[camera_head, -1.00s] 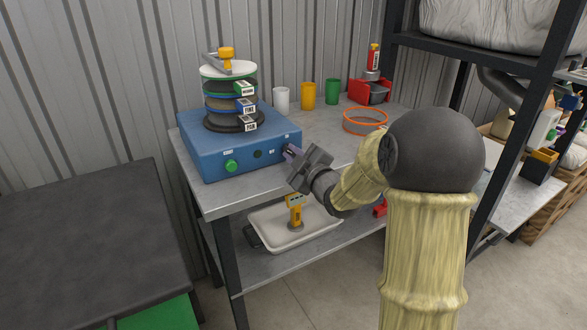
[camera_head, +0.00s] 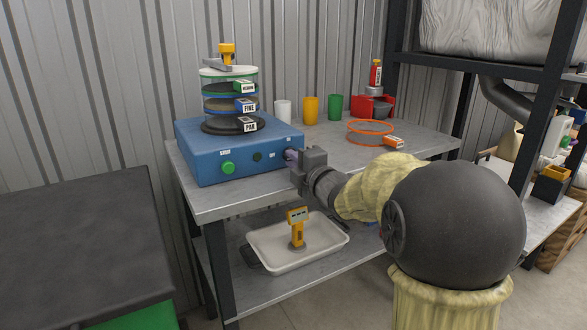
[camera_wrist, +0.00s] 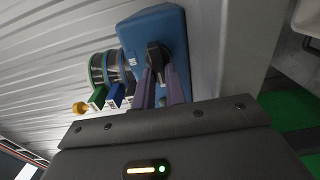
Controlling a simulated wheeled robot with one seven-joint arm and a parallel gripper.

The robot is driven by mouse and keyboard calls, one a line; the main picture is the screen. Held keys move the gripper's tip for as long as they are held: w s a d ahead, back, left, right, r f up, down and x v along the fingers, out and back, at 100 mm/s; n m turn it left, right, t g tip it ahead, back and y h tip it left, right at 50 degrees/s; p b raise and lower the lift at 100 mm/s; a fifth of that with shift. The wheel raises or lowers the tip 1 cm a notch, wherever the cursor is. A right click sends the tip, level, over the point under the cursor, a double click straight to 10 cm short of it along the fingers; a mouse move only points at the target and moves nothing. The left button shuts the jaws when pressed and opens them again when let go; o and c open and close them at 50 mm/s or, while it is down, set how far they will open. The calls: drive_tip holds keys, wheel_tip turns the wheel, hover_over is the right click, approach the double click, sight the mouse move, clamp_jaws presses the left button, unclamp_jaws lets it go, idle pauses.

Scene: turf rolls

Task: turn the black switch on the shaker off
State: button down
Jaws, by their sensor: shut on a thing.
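The shaker is a blue box (camera_head: 200,150) on the grey workbench, with a stack of sieves on top. Its front has a green button (camera_head: 228,168) and a dark round spot. In the wrist view the blue shaker body (camera_wrist: 152,24) is ahead, and the black switch (camera_wrist: 157,56) sticks out from it. My gripper (camera_head: 290,157) is at the right end of the shaker's front. In the wrist view its purple fingers (camera_wrist: 160,78) are shut on the black switch, one on each side. In the head view my gripper hides the switch.
White, orange and green cups (camera_head: 310,110) stand behind on the workbench (camera_head: 215,205). An orange-rimmed sieve (camera_head: 371,138) lies to the right. A white tray (camera_head: 330,240) with a yellow tool sits on the lower shelf. A dark table (camera_head: 75,240) is at left.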

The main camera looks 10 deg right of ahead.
drive_tip(key=shift+f, duration=0.1)
idle(0.3)
drive_tip(key=c, duration=1.4)
unclamp_jaws()
drive_tip(key=shift+c, duration=0.2)
drive_tip(key=shift+s, duration=0.1)
drive_tip(key=p+v, duration=0.3)
drive_tip(key=v, duration=1.4)
drive_tip(key=shift+d, duration=0.15)
